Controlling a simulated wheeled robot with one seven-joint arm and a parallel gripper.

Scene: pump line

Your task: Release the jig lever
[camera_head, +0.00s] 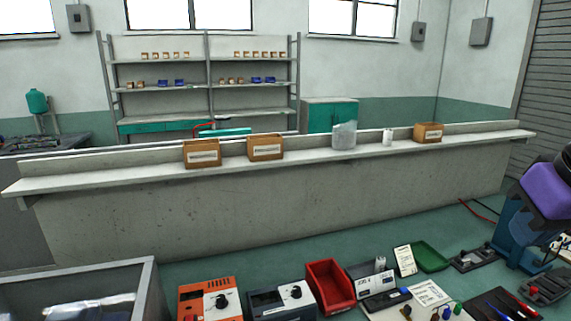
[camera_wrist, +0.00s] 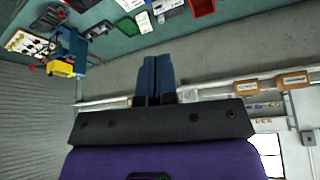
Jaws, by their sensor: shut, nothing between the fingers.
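My gripper (camera_wrist: 155,60) shows in the wrist view, its two blue fingers together and nothing between them. It is in the air and apart from the bench items. No lever can be clearly made out. In the head view a low dark fixture (camera_head: 475,258) stands left of a blue machine (camera_head: 514,238), and a second dark fixture (camera_head: 546,287) lies at the lower right. Either could be the jig, but I cannot tell. The machine also shows in the wrist view (camera_wrist: 72,44), upside down and small, with a yellow part beside it.
A red bin (camera_head: 329,287), a green tray (camera_head: 428,257), an orange instrument (camera_head: 209,299) and a dark one (camera_head: 282,301) sit in front. A long ledge (camera_head: 300,160) behind carries boxes (camera_head: 265,148). A grey-rimmed container (camera_head: 150,290) is at lower left.

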